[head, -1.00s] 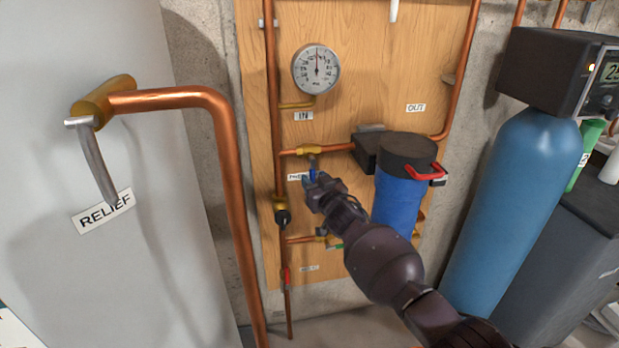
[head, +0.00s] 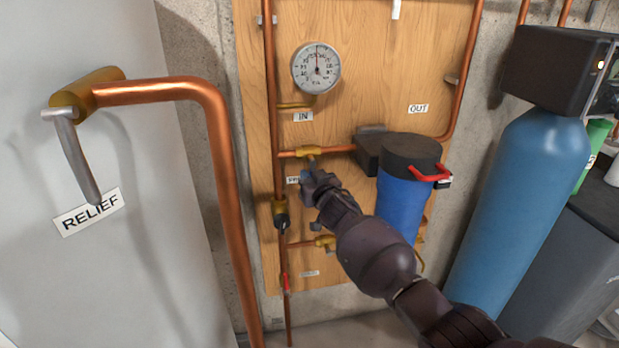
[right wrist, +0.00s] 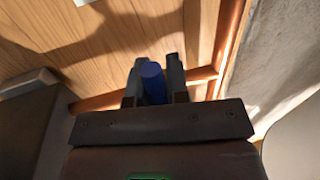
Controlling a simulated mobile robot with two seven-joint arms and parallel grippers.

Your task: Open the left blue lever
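The left blue lever hangs from a brass valve (head: 310,152) on the copper pipe, left of the blue filter housing. In the head view my right gripper (head: 309,178) reaches the lever from the lower right and hides most of it. In the right wrist view the blue lever (right wrist: 152,84) stands between the two fingers of my right gripper (right wrist: 154,76). A finger lies close against each side of it, with no clear gap. My left gripper is not in view.
The blue filter housing (head: 402,205) with a red handle is just right of my right forearm. A thick copper pipe (head: 224,170) and the grey RELIEF lever (head: 76,155) stand at the left. A blue tank (head: 522,205) is at the right.

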